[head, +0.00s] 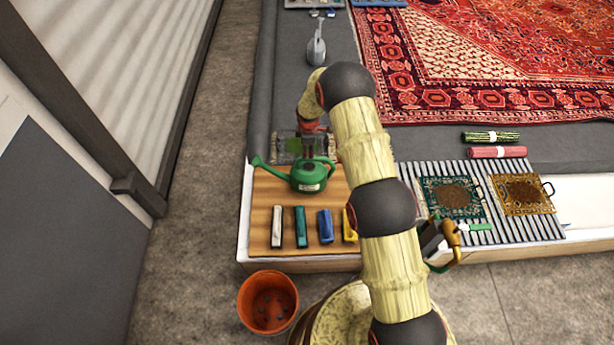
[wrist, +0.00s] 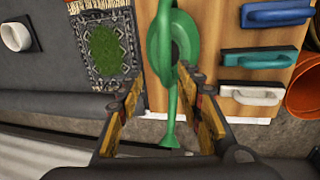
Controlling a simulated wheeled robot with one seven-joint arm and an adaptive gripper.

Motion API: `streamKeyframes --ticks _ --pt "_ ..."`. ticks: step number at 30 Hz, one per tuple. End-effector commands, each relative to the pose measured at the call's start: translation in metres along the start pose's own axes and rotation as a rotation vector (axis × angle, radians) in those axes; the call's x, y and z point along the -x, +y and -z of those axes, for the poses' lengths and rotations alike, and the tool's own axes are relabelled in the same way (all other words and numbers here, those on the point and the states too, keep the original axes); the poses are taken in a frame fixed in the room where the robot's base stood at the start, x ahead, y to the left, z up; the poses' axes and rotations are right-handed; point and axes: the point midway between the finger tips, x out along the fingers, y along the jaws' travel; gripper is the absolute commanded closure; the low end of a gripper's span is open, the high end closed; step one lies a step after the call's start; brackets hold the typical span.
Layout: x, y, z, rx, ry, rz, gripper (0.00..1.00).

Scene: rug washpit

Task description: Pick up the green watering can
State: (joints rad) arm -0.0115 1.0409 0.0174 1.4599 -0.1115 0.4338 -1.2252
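The green watering can (head: 308,177) stands upright on a wooden board in the head view, its spout pointing left. In the wrist view the can (wrist: 170,48) is at top centre, with its spout running down the picture between my two fingers. My gripper (wrist: 162,80) is open, with one finger on each side of the spout in the picture. I cannot tell whether the fingers are level with the can or above it. In the head view my gripper (head: 311,150) is at the can's far side, partly hidden by my arm.
White, teal, blue and yellow brushes (head: 300,226) lie in front of the can on the wooden board (head: 262,215). A small patterned mat (wrist: 104,50) lies beside the can. An orange bucket (head: 268,302) stands on the floor. A ribbed tray with small rugs (head: 452,197) is to the right.

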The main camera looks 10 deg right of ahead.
Motion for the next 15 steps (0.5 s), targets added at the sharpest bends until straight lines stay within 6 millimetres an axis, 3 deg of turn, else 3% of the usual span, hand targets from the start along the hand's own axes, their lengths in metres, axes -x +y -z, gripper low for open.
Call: streamKeyframes --ticks 15 --pt "-0.051 -0.007 0.005 0.007 -0.001 0.002 0.64"
